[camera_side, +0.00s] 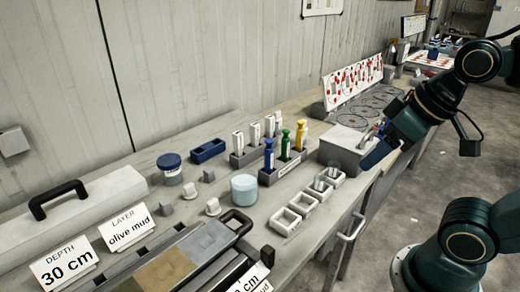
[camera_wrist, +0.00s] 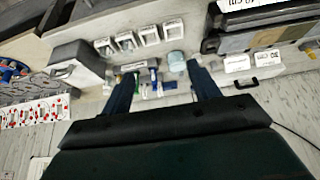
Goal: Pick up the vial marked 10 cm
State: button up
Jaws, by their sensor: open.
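Several white upright pieces (camera_side: 254,133), perhaps labelled vials, stand in a grey rack at the back of the bench. In front of it another grey rack (camera_side: 270,178) holds a blue (camera_side: 269,153), a green (camera_side: 285,145) and a yellow (camera_side: 300,135) upright tool or vial. No 10 cm mark on a vial is legible. My gripper (camera_side: 376,154) is over the bench's right part, right of both racks, its far finger partly hidden. In the wrist view my gripper (camera_wrist: 160,70) has its two blue fingers wide apart with nothing held; the racks show small between them.
White square trays (camera_side: 286,222) line the front edge, some with small clear items. A grey box (camera_side: 343,146) stands near my gripper. A pale blue jar (camera_side: 244,189), a dark-lidded jar (camera_side: 170,169) and a core box with a "30 cm" card (camera_side: 67,263) are left.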

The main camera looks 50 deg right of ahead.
jog(key=shift+w, duration=0.1)
jog(key=w+d+f+m+g+y, duration=0.1)
jog(key=w+d+m, duration=0.2)
jog(key=w+m, duration=0.25)
jog(key=w+d+f+m+g, duration=0.1)
jog(key=w+d+m+g, duration=0.15)
jog(key=w+m, duration=0.35)
jog(key=w+d+f+m+y, duration=0.3)
jog(key=d+f+m, duration=0.4)
jog(key=d+m, duration=0.4)
jog(key=shift+d, duration=0.15)
jog(key=shift+f+m, duration=0.1)
jog(key=shift+m, duration=0.15)
send_over(320, 179)
jog(key=s, duration=0.1)
jog(key=shift+s+d+f, duration=0.1)
jog(key=shift+f, duration=1.9)
jog(key=shift+s+d+f, duration=0.1)
jog(key=shift+f, duration=1.85)
jog(key=shift+f, duration=0.1)
